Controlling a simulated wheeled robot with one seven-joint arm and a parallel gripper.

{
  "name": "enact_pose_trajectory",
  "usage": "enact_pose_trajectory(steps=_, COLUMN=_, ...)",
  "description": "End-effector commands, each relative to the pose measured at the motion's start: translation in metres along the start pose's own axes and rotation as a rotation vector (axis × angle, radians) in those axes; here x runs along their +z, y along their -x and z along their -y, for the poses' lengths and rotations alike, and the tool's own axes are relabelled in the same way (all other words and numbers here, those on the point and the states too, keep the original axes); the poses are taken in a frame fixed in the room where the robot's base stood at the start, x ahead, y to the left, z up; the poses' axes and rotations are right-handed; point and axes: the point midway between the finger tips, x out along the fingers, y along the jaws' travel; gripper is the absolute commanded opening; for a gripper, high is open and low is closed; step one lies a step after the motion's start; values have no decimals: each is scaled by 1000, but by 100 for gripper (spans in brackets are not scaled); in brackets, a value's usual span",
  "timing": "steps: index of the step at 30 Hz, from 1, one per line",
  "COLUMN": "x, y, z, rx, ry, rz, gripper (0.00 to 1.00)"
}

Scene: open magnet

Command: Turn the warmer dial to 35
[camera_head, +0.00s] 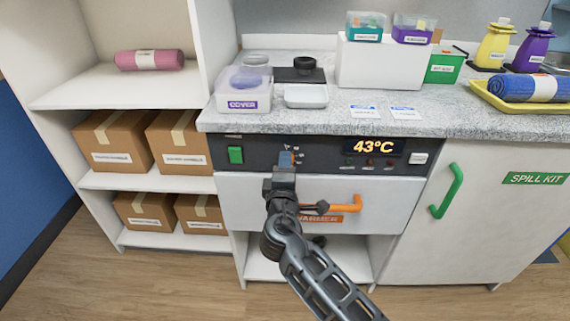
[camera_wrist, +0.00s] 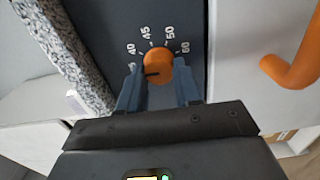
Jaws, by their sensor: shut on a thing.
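The warmer dial (camera_wrist: 158,66) is an orange round knob on the dark panel, between my gripper's two fingers (camera_wrist: 158,82) in the wrist view. My gripper is shut on it. The dial's dark pointer mark faces left, toward a number partly hidden behind the left finger. The numbers 40, 45, 50 and 60 show around the far side. In the head view my gripper (camera_head: 285,163) reaches the panel and covers most of the dial. The warmer display (camera_head: 374,146) reads 43°C.
Below the panel is the white warmer drawer with an orange handle (camera_head: 345,206), close to my wrist. A green switch (camera_head: 236,155) sits left of the dial. The counter (camera_head: 440,122) above holds a cover box (camera_head: 243,100) and other containers. A green cabinet handle (camera_head: 448,191) is at right.

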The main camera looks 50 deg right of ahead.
Motion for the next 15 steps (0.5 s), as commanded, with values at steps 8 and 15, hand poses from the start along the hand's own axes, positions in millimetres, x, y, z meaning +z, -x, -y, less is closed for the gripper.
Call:
enact_pose_trajectory(steps=8, x=-2, y=1, z=1, rx=-1, ry=41, rz=-4, gripper=3)
enact_pose_trajectory(steps=15, x=-2, y=1, z=1, rx=-1, ry=44, rz=-4, gripper=3)
